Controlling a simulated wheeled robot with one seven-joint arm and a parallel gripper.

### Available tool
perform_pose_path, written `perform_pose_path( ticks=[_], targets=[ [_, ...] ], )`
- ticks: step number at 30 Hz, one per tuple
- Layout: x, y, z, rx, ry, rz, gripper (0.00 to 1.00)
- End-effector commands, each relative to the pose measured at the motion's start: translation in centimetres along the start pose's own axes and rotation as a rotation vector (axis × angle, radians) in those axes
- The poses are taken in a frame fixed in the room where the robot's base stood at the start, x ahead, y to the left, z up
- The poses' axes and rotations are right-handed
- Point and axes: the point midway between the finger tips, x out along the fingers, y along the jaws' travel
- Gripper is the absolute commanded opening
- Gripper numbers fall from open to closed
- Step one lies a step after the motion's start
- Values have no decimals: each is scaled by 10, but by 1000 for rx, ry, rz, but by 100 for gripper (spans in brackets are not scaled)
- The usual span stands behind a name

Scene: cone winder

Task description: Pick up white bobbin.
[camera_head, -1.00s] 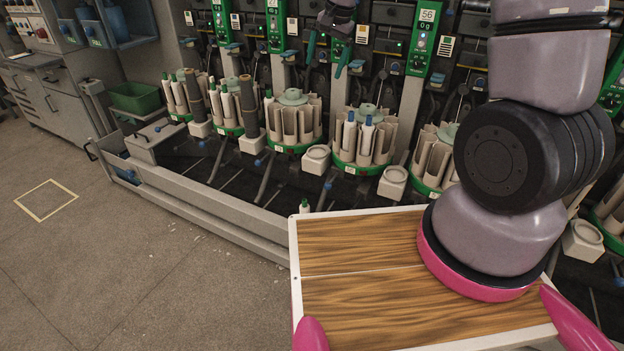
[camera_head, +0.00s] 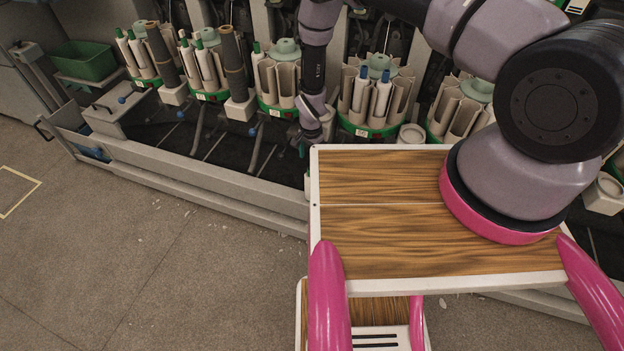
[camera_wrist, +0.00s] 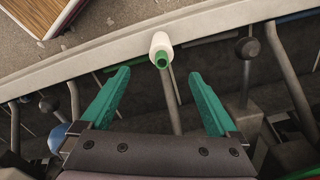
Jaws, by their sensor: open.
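A white bobbin (camera_wrist: 158,45) with a green tip (camera_wrist: 162,60) shows in the wrist view, just beyond and between my fingertips, by the machine's pale front rail. In the head view the white bobbin (camera_head: 308,184) is partly hidden behind the left edge of my wooden-topped platform. My gripper (camera_wrist: 158,74) has its two teal fingers spread wide with nothing between them. In the head view my gripper (camera_head: 302,144) points down just above the bobbin, partly hidden by the platform edge. What the bobbin rests on is hard to tell.
Round bobbin magazines (camera_head: 368,125) with green bases stand along the machine, behind my gripper. Several levers and a round knob (camera_wrist: 247,48) are near my fingers. The pale front rail (camera_wrist: 215,22) runs across. A green bin (camera_head: 82,61) stands at left.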

Motion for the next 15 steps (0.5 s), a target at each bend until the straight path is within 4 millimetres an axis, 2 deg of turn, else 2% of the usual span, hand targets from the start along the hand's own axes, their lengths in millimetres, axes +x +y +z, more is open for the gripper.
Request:
perform_pose_path(
  ticks=[9, 15],
  targets=[
    [47, 6, 4, 2, 0, 8, 95],
    [65, 4, 3, 2, 0, 6, 95]
  ],
)
